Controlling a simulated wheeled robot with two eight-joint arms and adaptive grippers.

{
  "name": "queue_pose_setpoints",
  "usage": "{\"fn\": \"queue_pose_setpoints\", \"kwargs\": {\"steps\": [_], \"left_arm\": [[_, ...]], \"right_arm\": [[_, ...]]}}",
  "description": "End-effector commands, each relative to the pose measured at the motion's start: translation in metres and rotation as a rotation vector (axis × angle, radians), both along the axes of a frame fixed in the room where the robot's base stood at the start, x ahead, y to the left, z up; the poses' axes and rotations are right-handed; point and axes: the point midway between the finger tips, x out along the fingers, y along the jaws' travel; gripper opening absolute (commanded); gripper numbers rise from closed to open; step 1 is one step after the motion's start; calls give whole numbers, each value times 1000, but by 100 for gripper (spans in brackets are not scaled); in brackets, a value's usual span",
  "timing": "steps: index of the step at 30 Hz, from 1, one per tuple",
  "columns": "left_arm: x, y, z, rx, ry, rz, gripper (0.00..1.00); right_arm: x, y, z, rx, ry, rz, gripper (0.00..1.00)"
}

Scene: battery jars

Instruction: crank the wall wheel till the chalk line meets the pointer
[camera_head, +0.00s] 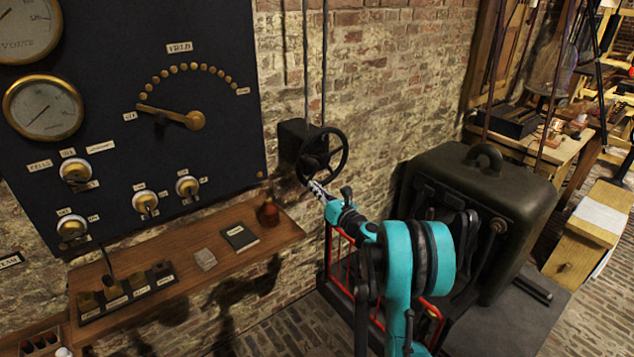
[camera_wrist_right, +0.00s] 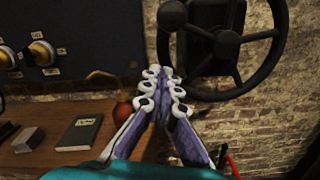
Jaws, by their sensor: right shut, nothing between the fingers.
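The black wall wheel (camera_head: 345,153) is mounted on a dark box (camera_head: 291,137) on the brick wall, right of the panel. In the right wrist view the wheel (camera_wrist_right: 279,40) shows spokes, a hub and a round knob (camera_wrist_right: 172,15) at its upper left rim. My right gripper (camera_head: 315,187) is at the wheel's lower left edge. In the wrist view its fingers (camera_wrist_right: 164,76) are together and empty, just below the knob; whether they touch the rim I cannot tell. I cannot make out a chalk line or its pointer. My left gripper is not in view.
A black panel (camera_head: 100,110) with gauges and a brass field lever (camera_head: 194,120) is at left. Below it a wooden shelf (camera_head: 215,265) carries a notebook (camera_head: 240,237) and a reddish-brown bottle (camera_head: 268,213). A dark green machine (camera_head: 500,185) stands right of my arm, with red railing (camera_head: 342,262) nearby.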

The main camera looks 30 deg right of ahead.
Motion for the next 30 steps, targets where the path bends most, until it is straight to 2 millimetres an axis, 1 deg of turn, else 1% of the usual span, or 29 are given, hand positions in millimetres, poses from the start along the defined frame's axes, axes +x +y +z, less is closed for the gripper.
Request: {"fn": "queue_pose_setpoints", "kwargs": {"steps": [1,3,7,11,20,25,30], "left_arm": [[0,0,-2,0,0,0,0],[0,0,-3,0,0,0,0],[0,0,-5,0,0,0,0],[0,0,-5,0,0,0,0],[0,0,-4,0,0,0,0],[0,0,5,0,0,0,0],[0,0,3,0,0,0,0]], "right_arm": [[-1,-4,9,0,0,-3,0],[1,-6,17,0,0,-2,0],[2,-8,28,0,1,-2,0],[3,-9,32,0,1,-2,0],[3,-9,34,-1,0,-2,0],[3,-12,47,0,1,-2,0],[3,-12,45,0,0,-2,0]]}}
